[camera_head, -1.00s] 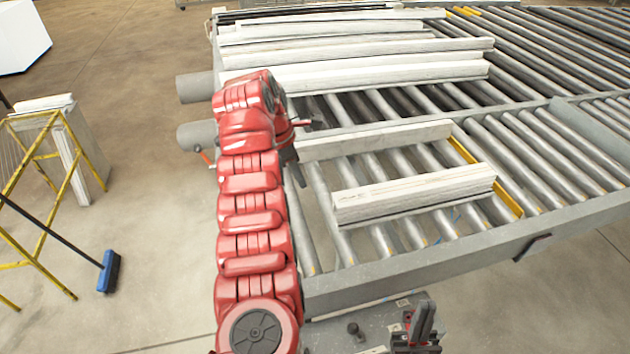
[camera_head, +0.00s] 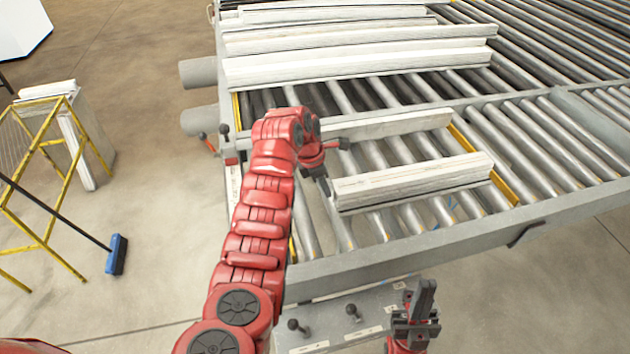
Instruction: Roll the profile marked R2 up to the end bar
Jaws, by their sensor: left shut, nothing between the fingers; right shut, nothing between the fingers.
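Two white profiles lie on the near roller lane: a front one (camera_head: 415,183) and one behind it (camera_head: 395,126). No R2 mark is legible on either. A yellow bar (camera_head: 503,190) runs across the lane at their right ends; the front profile's right end is close to it, and I cannot tell whether they touch. My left gripper (camera_head: 325,192) is shut and empty, pointing down at the left end of the front profile; contact is unclear. My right gripper (camera_head: 424,296) is shut and empty, in front of the conveyor's near rail.
The grey near rail (camera_head: 440,240) edges the lane. Several longer white profiles (camera_head: 350,64) lie on the far lane. A grey ledge with black knobs (camera_head: 352,312) is below the rail. A yellow stand (camera_head: 45,150) and blue broom (camera_head: 117,254) are on the floor at left.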

